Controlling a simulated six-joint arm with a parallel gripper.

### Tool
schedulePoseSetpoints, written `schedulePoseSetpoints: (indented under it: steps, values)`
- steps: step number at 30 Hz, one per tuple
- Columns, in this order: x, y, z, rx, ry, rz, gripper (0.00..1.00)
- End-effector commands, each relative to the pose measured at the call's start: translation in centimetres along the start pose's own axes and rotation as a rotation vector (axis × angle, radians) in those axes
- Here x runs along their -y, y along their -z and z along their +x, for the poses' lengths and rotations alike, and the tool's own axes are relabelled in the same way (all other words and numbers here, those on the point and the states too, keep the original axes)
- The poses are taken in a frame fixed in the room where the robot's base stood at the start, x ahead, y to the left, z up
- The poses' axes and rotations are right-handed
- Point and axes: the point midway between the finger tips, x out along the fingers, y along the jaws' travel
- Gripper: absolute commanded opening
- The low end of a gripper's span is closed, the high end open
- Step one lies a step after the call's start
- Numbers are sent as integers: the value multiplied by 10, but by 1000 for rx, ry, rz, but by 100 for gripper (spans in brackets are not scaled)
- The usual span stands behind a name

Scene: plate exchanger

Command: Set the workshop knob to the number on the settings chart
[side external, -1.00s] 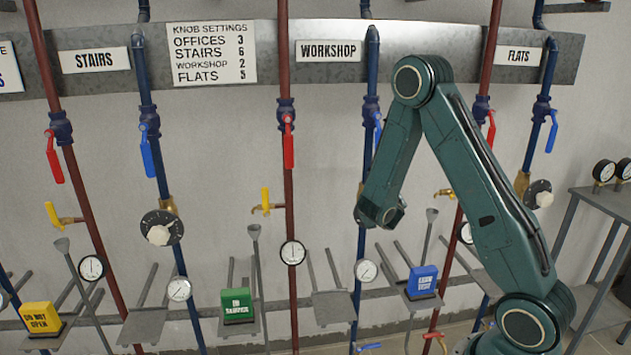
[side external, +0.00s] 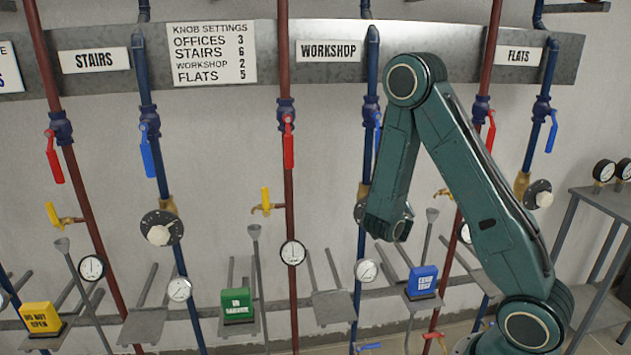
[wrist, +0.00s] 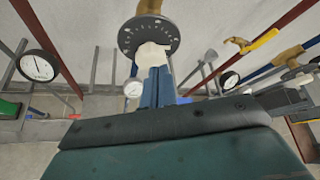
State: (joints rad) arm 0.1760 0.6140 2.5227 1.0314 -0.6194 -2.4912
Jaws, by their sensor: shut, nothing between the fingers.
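The settings chart (side external: 210,53) hangs on the metal strip at the upper left and reads Workshop 2. The WORKSHOP sign (side external: 328,50) is to its right. In the wrist view a dark round dial (wrist: 149,37) with small marks carries a pale knob (wrist: 153,57); the marks are too small to read. My gripper (side external: 402,226) is at the low end of my arm, in front of the blue workshop pipe (side external: 371,75), shut and empty. Its fingertips are mostly hidden, and I cannot tell whether they touch the knob.
Another dial with a pale knob (side external: 160,232) sits on the stairs pipe, and one (side external: 540,194) on the flats pipe. A red lever (side external: 288,146), a yellow tap (side external: 266,201) and gauges (side external: 292,252) are nearby. A blue sign block (side external: 421,281) stands below my gripper.

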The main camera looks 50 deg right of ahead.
Motion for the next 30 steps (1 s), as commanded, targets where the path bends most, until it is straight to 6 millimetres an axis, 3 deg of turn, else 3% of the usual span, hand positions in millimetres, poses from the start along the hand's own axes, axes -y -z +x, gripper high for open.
schedulePoseSetpoints:
  steps: [16,30]
  values:
    - [-1,5,-9,0,-1,-1,0]
    - [-34,12,-16,0,-1,-2,0]
